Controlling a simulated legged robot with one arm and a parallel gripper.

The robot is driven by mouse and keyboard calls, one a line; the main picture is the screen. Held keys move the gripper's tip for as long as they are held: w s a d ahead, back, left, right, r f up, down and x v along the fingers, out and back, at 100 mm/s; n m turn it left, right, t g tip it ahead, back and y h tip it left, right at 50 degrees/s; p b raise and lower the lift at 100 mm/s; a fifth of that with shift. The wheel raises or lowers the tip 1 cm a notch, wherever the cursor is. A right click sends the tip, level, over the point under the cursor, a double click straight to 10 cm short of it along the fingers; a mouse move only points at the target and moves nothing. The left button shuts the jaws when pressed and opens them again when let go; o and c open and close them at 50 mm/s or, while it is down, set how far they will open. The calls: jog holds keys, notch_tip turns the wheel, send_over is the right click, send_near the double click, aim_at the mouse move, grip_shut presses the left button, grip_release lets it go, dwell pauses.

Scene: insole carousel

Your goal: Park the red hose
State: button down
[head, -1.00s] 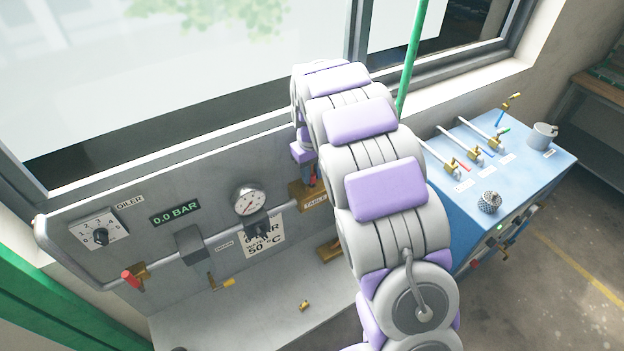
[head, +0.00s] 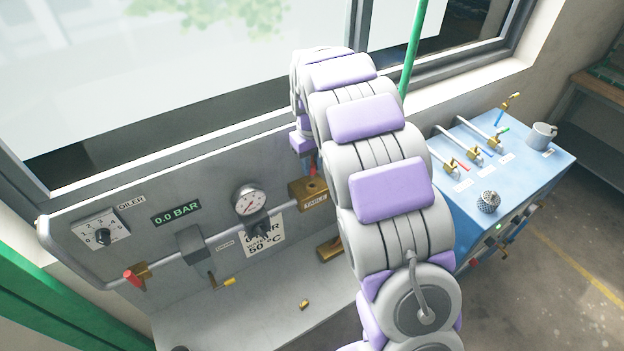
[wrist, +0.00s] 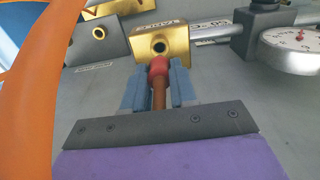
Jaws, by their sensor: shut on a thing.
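My gripper (wrist: 158,88) is shut on the red hose's end, a brown stem with a red collar (wrist: 158,64), between its blue fingers in the wrist view. The collar points at a brass block (wrist: 145,38) with a round, open hole and overlaps its lower edge in the picture; I cannot tell whether they touch. In the head view, the block marked TABLE (head: 307,187) sits at the right end of the panel pipe, and a bit of red shows just above it. My arm hides most of the gripper there. A thick orange curve, perhaps the hose, fills the wrist view's left side.
Another brass block with a hole (wrist: 97,34) shows in the wrist view. A blue bench (head: 555,165) with several valves stands right. A small brass piece (head: 304,304) lies on the ledge.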

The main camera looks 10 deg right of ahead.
jog(key=shift+r, duration=0.35)
jog(key=shift+r, duration=0.1)
dwell(0.4)
jog(key=shift+r+p, duration=1.05)
jog(key=shift+r, duration=2.4)
jog(key=shift+f, duration=0.1)
